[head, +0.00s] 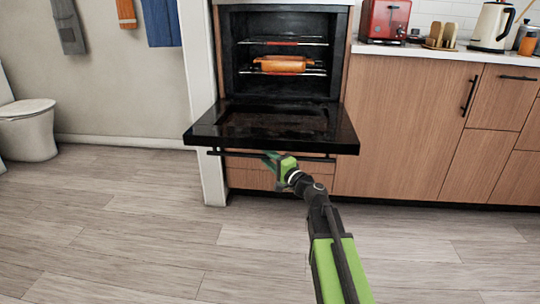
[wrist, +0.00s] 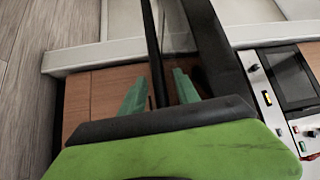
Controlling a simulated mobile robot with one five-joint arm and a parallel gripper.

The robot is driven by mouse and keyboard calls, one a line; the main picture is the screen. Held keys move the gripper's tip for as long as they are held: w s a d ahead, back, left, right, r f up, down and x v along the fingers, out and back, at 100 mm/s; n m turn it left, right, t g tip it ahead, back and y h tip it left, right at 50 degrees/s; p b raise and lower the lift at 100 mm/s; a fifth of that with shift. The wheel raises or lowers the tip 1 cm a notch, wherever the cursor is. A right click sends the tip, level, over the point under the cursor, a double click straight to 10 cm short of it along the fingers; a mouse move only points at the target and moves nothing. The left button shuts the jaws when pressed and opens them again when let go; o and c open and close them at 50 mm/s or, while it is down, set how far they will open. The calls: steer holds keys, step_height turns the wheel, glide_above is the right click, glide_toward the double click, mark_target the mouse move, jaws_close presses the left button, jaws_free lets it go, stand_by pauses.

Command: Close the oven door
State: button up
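The oven door (head: 350,136) is folded down flat in front of the oven (head: 280,28), and the oven interior is exposed. A dark handle bar (head: 232,153) runs under the door's front edge. My gripper (head: 270,159) is just below that edge, left of its middle. In the wrist view, my gripper (wrist: 158,88) has its two green fingers apart, with the dark bar (wrist: 152,40) running between them. The dark door slab (wrist: 214,50) lies to the right of the bar there. Whether the fingers touch the bar cannot be told.
An orange item (head: 283,65) lies on a rack inside the oven. Wooden cabinets (head: 405,130) stand to the right, with a red toaster (head: 384,20) and a kettle (head: 491,26) on the counter. A toilet (head: 28,125) is at far left. The floor (head: 130,220) is clear.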

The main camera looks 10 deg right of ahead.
steer(key=shift+d, duration=0.3)
jaws_close()
steer(key=shift+d, duration=0.15)
stand_by(0.9)
